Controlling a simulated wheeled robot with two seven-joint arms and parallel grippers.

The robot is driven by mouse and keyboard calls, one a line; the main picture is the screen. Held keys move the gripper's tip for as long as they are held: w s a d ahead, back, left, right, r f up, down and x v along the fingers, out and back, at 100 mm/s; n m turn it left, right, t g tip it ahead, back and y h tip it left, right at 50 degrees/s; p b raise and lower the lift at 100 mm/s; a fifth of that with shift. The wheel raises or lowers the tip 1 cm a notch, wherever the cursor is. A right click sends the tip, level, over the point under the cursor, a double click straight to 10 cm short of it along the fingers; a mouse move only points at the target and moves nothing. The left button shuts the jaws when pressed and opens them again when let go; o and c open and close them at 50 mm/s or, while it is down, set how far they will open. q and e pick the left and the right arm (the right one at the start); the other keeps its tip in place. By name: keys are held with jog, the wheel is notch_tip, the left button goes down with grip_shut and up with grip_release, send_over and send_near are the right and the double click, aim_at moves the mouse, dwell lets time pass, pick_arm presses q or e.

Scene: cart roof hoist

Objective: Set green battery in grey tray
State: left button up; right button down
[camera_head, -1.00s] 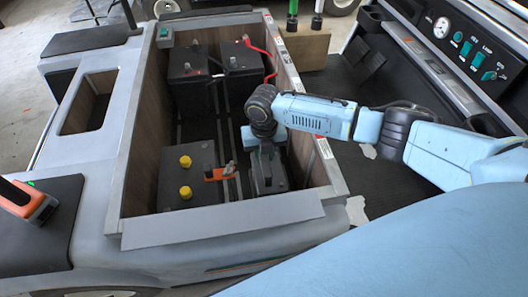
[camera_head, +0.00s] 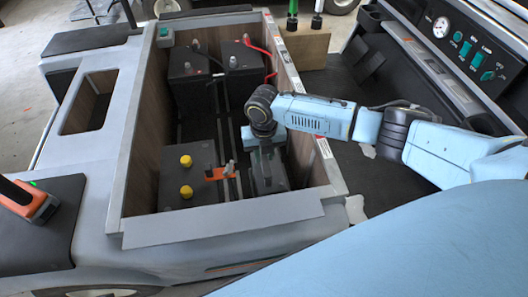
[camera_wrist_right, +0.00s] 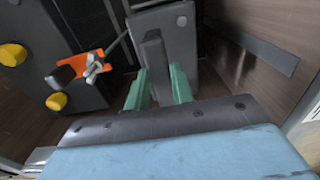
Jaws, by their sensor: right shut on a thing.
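My right gripper (camera_head: 264,158) reaches down into the cart's open compartment. In the right wrist view its teal fingers (camera_wrist_right: 158,90) are shut on the upright grip of a dark grey battery block (camera_wrist_right: 176,45). In the head view this block (camera_head: 268,178) sits low at the compartment's right front, partly hidden by my gripper. Its colour looks dark grey, not green; no other green battery shows. I cannot make out a separate grey tray, nor whether the block touches the floor. My left gripper is not in view.
A black battery with yellow caps (camera_head: 187,176) stands left of the held block, with an orange clamp (camera_head: 222,173) between them. Two black batteries (camera_head: 189,80) with cables stand at the back. Wood-lined walls (camera_head: 146,125) and a grey front rim (camera_head: 225,222) enclose the compartment.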

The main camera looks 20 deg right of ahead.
jog(key=shift+w+r, duration=0.15)
dwell(0.7)
jog(key=shift+f+b, duration=0.55)
jog(key=shift+f, duration=1)
dwell(0.6)
jog(key=c, duration=1.1)
grip_release()
jog(key=shift+c, duration=0.2)
jog(key=shift+o, duration=0.7)
jog(key=shift+s+f, duration=0.2)
jog(key=shift+r, duration=0.1)
